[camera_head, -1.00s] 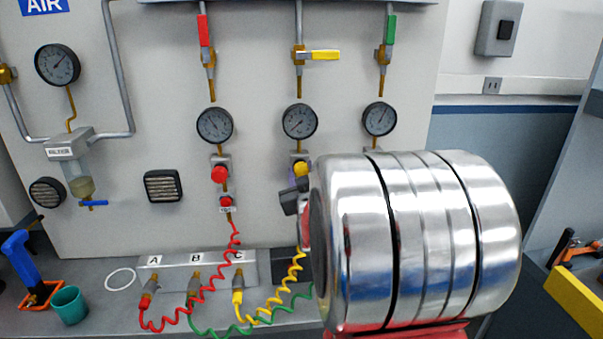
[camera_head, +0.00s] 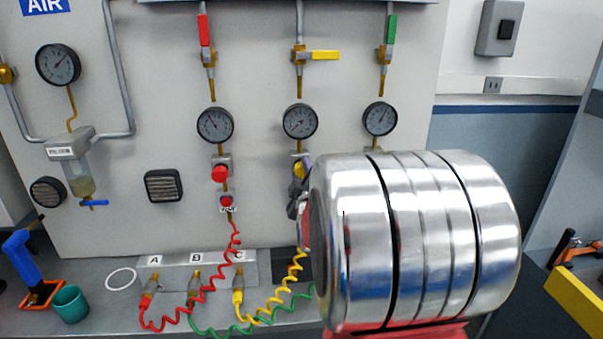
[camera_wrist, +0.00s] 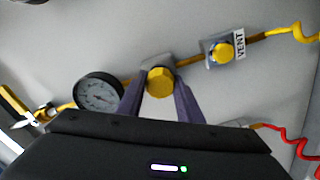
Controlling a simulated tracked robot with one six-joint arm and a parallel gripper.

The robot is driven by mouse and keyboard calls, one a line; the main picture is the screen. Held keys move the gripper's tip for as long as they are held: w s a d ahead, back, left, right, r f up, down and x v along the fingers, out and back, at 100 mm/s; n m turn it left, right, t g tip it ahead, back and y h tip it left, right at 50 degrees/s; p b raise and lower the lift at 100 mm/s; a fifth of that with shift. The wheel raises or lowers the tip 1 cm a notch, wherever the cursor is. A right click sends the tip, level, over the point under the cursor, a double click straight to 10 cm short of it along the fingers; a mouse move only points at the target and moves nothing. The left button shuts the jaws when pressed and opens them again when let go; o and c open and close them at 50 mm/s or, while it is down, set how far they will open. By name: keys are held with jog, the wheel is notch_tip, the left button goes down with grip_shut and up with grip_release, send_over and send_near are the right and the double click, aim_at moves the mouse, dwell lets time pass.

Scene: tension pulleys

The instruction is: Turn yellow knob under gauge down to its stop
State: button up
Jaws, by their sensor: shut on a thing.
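The yellow knob (camera_wrist: 160,82) sits between the two fingers of my gripper (camera_wrist: 165,88) in the wrist view. The gripper is shut on it. In the head view the knob (camera_head: 303,166) shows only in part, below the middle gauge, with my gripper (camera_head: 297,190) around it and my arm hiding much of that spot.
A yellow VENT button (camera_wrist: 222,53) lies beyond the knob on the same line. A red knob (camera_head: 220,173) and its gauge (camera_head: 215,125) are to the left, a third gauge (camera_head: 379,118) to the right. Coiled hoses (camera_head: 200,310) hang below by the connector block (camera_head: 170,262).

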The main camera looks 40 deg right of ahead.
jog(key=n, duration=0.5)
jog(key=shift+a+f+n, duration=0.2)
jog(key=shift+f+n, duration=0.05)
jog(key=shift+n, duration=0.15)
jog(key=o, duration=0.7)
jog(key=shift+c, duration=0.2)
jog(key=o, duration=0.4)
jog(key=shift+d+r, duration=0.1)
jog(key=shift+r, duration=0.05)
